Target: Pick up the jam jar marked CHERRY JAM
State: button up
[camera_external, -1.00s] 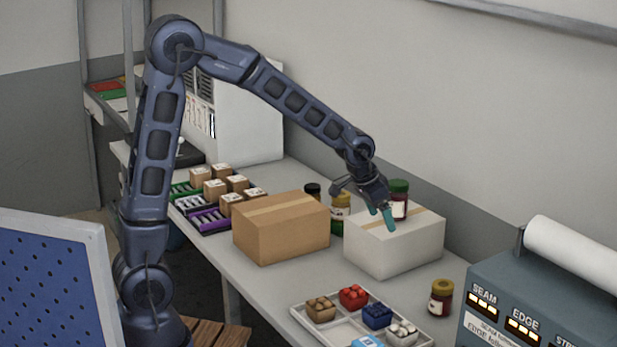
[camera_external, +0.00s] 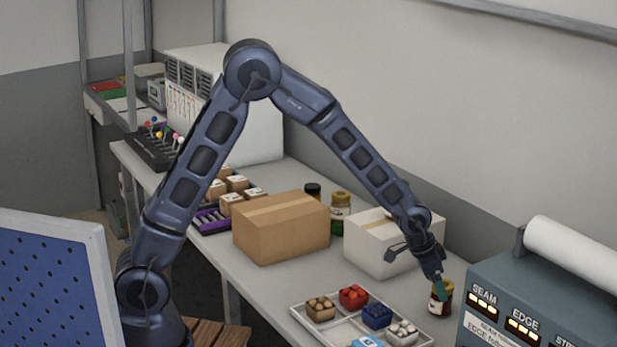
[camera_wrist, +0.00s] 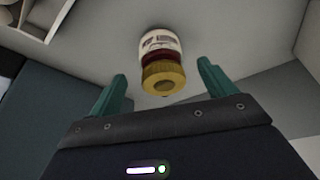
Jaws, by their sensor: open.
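A small jar (camera_external: 438,308) with a gold lid, dark red contents and a pale label stands on the bench at the front right. In the wrist view the jar (camera_wrist: 160,43) lies ahead, roughly between the two green fingertips, with its label facing away from the lid side. Its print is too small to read. My gripper (camera_external: 440,288) is open and empty, pointing down at the jar's top; the wrist view shows the gripper (camera_wrist: 158,72) with fingers spread. Whether a finger touches the jar cannot be told. Another gold-lidded jar (camera_external: 341,204) stands farther back behind the cardboard box.
A teal machine (camera_external: 510,305) with a white roll stands close to the jar's right. A white box (camera_external: 372,252) and a brown cardboard box (camera_external: 280,232) stand behind. A dark-lidded jar (camera_external: 312,190) is farther back.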

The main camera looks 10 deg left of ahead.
jog(key=shift+x, duration=3)
jog(key=c, duration=1.3)
